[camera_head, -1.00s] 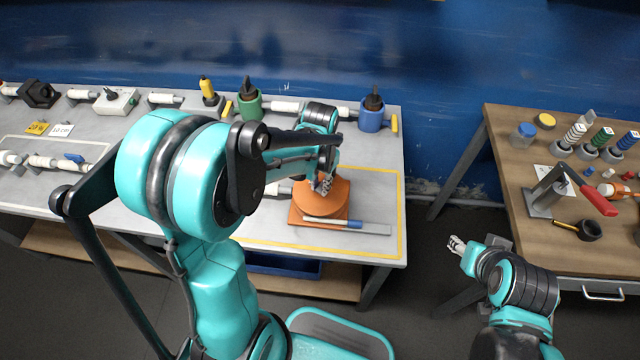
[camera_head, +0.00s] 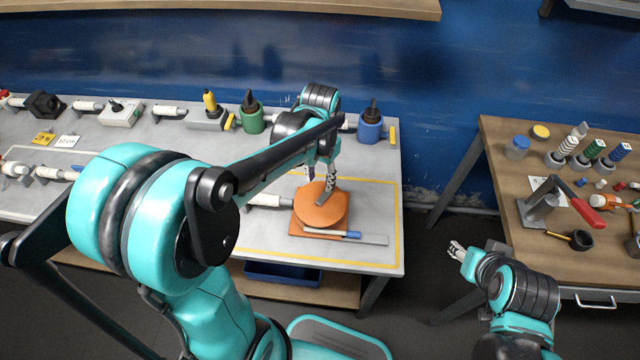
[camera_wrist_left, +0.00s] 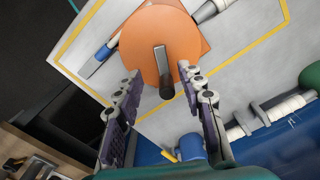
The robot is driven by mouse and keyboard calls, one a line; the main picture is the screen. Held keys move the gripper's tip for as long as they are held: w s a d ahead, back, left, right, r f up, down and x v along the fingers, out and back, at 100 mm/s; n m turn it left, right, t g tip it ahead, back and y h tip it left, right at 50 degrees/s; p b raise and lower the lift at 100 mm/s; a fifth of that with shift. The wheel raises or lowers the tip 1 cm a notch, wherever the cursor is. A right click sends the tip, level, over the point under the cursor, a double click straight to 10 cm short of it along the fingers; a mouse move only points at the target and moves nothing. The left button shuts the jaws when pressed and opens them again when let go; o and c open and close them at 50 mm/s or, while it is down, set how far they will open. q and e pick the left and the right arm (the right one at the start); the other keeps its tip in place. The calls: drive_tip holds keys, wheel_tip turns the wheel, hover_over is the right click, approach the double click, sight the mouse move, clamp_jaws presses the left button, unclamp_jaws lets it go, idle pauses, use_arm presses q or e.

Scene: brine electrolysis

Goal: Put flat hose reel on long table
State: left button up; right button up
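The flat hose reel (camera_head: 318,211), an orange disc on a square orange base, lies flat on the long table (camera_head: 265,235) inside a yellow outline. In the left wrist view the reel (camera_wrist_left: 142,58) shows a grey bar-like handle (camera_wrist_left: 161,66) with a dark end. My left gripper (camera_head: 321,184) is over the reel, pointing down. In the left wrist view its two fingers (camera_wrist_left: 160,84) are spread apart with nothing gripped, and the handle lies in line with the gap. My right gripper (camera_head: 455,249) hangs low between the tables, apart from the reel; its finger gap is too small to judge.
A blue holder (camera_head: 370,128) and green holder (camera_head: 251,121) stand behind. A wooden table (camera_head: 505,185) with a red-handled press (camera_head: 588,212) stands at right.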

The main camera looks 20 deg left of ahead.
use_arm(q)
drive_tip(key=s+d+r+n+t, duration=0.1)
drive_tip(key=s+r+n+t, duration=0.1)
drive_tip(key=s+r+t, duration=0.5)
drive_tip(key=s, duration=0.3)
drive_tip(key=shift+s+d+n, duration=0.25)
drive_tip(key=shift+s+n, duration=0.05)
drive_tip(key=shift+f, duration=0.1)
wheel_tip(320, 180, down, 3)
drive_tip(key=shift+r+b, duration=0.2)
drive_tip(key=shift+b, duration=0.9)
